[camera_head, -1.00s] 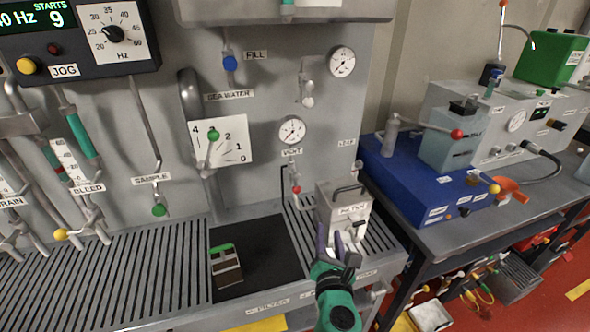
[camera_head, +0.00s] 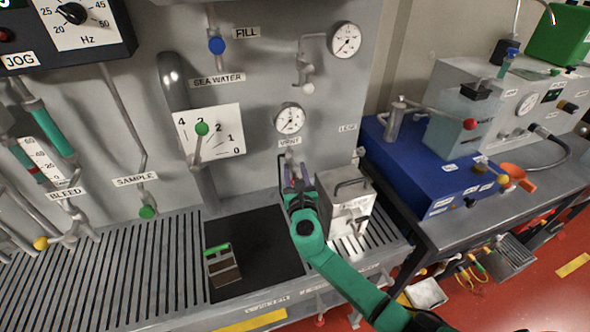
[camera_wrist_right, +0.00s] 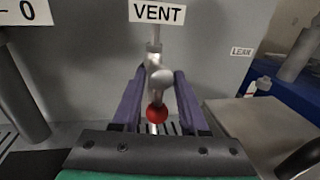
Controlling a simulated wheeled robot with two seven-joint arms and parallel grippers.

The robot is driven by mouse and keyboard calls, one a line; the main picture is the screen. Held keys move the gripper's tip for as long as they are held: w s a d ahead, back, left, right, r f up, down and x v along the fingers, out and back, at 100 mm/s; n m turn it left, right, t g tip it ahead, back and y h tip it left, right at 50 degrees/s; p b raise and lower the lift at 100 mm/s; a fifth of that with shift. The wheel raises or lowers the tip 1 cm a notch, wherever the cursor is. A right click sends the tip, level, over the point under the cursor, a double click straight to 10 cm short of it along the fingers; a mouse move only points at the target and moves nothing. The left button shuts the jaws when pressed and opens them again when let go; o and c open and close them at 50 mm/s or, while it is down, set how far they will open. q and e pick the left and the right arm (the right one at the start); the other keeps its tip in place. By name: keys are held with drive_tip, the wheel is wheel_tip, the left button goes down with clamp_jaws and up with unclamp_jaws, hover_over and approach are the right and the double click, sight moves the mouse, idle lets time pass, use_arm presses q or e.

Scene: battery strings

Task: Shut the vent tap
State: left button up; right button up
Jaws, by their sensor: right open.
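The vent tap (camera_wrist_right: 156,80) is a small metal valve under the VENT label (camera_wrist_right: 157,11), with a red ball (camera_wrist_right: 157,114) on its handle. In the right wrist view, the ball hangs at the bottom, between the two purple fingers. My right gripper (camera_wrist_right: 157,85) is open, with one finger on each side of the tap. I cannot tell whether either finger touches it. In the head view, my right gripper (camera_head: 294,172) is at the panel below the VENT label and hides most of the tap. My left gripper is not in view.
A grey metal box (camera_head: 347,205) with a handle stands just right of my right gripper. A dark mat (camera_head: 255,250) holds a small green-topped block (camera_head: 222,267). The sample tap's green knob (camera_head: 147,212) is to the left. A blue unit (camera_head: 410,165) stands further right.

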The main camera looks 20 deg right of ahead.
drive_tip(key=shift+s+r, duration=0.1)
drive_tip(key=shift+s, duration=0.05)
drive_tip(key=shift+c, duration=0.2)
clamp_jaws()
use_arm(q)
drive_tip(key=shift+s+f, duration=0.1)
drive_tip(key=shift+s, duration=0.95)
